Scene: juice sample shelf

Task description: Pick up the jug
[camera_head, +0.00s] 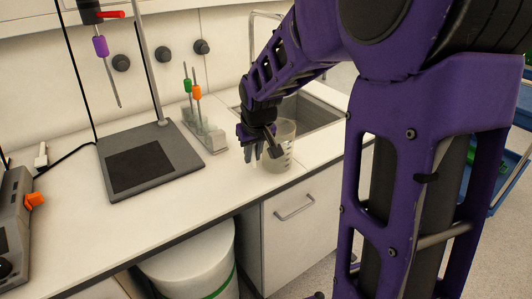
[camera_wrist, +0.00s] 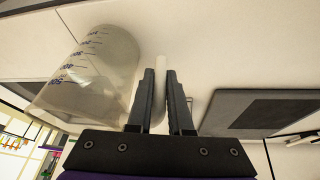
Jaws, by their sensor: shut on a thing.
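The jug (camera_head: 283,153) is a clear measuring jug near the front edge of the white counter, by the sink. My gripper (camera_head: 258,147) is at its left side, with purple and dark parts covering some of it. In the wrist view the jug (camera_wrist: 88,75) lies left of the fingers, with blue measuring marks on its wall. My gripper (camera_wrist: 161,75) is shut there on a pale strip between the fingers, which looks like the jug's handle. I cannot tell whether the jug's base touches the counter.
A grey stand base with a dark plate (camera_head: 140,168) is to the left. A rack holding green and orange-topped tools (camera_head: 205,135) stands behind my gripper. The sink (camera_head: 310,115) is behind the jug. A white bin (camera_head: 190,270) is below the counter.

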